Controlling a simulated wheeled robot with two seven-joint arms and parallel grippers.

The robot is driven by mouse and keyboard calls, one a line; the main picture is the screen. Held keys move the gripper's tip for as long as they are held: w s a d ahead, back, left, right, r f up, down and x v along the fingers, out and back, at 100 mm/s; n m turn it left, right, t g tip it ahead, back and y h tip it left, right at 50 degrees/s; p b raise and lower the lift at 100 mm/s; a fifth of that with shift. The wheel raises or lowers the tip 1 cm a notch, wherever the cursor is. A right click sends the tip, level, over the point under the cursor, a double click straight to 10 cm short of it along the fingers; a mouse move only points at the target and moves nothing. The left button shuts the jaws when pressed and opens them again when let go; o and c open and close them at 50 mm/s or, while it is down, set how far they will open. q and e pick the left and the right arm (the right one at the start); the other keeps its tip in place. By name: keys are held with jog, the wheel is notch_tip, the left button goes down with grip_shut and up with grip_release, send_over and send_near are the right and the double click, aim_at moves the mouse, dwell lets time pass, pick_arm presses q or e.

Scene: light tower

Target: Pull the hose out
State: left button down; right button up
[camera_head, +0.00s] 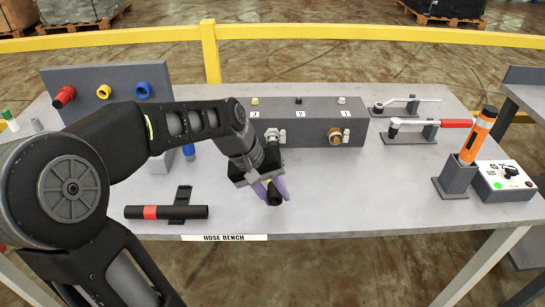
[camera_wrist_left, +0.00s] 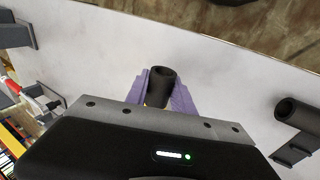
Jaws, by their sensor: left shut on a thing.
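My left gripper (camera_head: 272,190) is over the front middle of the bench, its purple fingers shut on a short black tube (camera_head: 275,197), which looks like the hose end. In the left wrist view, this black tube (camera_wrist_left: 162,86) sits between both fingers (camera_wrist_left: 163,93), its open round end showing. The rest of it is hidden by the gripper. The grey port box (camera_head: 312,126), marked 3, 2 and 1, stands behind the gripper. A metal fitting (camera_head: 271,135) shows under 3 and a brass fitting (camera_head: 335,137) under 1. My right gripper is not in view.
A black tube with a red band (camera_head: 182,212) lies at the front left; it also shows in the left wrist view (camera_wrist_left: 298,112). A grey panel (camera_head: 122,76) with coloured fittings stands behind. Lever clamps (camera_head: 412,130), an orange tool (camera_head: 478,135) and a switch box (camera_head: 503,182) are right.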

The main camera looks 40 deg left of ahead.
pick_arm(q)
jog(key=shift+s+d, duration=0.6)
jog(key=shift+s, duration=0.2)
dwell(0.4)
